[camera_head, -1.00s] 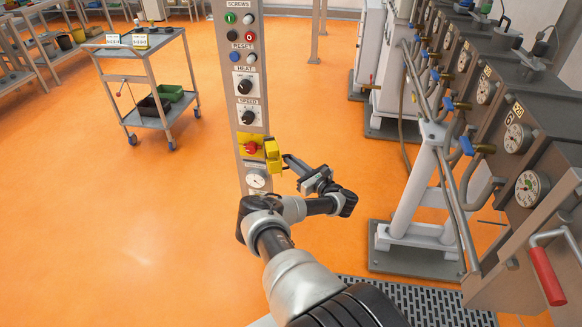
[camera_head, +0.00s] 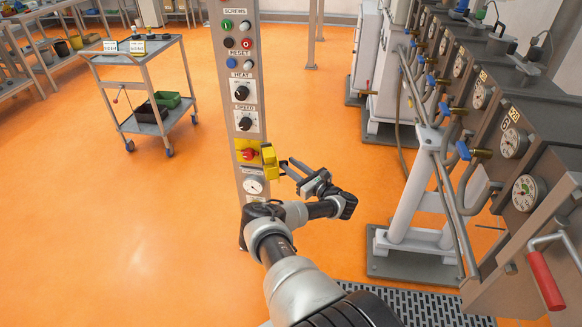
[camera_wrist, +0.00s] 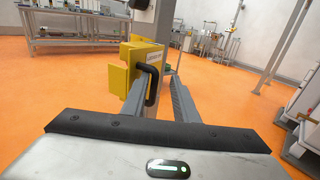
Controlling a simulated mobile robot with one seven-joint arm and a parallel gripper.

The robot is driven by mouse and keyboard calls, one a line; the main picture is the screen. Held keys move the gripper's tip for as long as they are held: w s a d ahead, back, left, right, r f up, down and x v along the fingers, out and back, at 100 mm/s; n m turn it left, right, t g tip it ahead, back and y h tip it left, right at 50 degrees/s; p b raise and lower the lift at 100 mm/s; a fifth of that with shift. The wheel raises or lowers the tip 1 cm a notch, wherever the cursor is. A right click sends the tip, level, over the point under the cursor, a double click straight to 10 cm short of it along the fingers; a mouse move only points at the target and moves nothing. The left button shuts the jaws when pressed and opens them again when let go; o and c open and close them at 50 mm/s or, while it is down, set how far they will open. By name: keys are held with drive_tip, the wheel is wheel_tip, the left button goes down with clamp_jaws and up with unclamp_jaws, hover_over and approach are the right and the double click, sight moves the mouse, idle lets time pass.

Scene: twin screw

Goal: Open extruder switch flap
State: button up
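The yellow switch flap (camera_head: 269,161) stands out at the right side of the yellow switch plate (camera_head: 240,145) on the grey control column. The red switch knob (camera_head: 249,154) on the plate shows uncovered. In the wrist view the yellow flap (camera_wrist: 118,80) is left of centre, with a black loop handle (camera_wrist: 152,86) on it. My gripper (camera_head: 287,167) is just right of the flap. In the wrist view my gripper (camera_wrist: 155,82) has its two fingers apart, with the handle appearing between them near the tips. I cannot tell whether a finger touches it.
The column carries buttons and dials (camera_head: 242,94) above the flap and a gauge (camera_head: 253,186) below. Grey machines with gauges (camera_head: 513,144) line the right. A trolley (camera_head: 137,45) stands at the back left. The orange floor left of the column is clear.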

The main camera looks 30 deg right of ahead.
drive_tip(key=shift+r, duration=0.4)
drive_tip(key=s+d, duration=0.2)
drive_tip(key=s, duration=0.9)
drive_tip(key=shift+s+f+p, duration=0.35)
drive_tip(key=shift+s+p, duration=0.05)
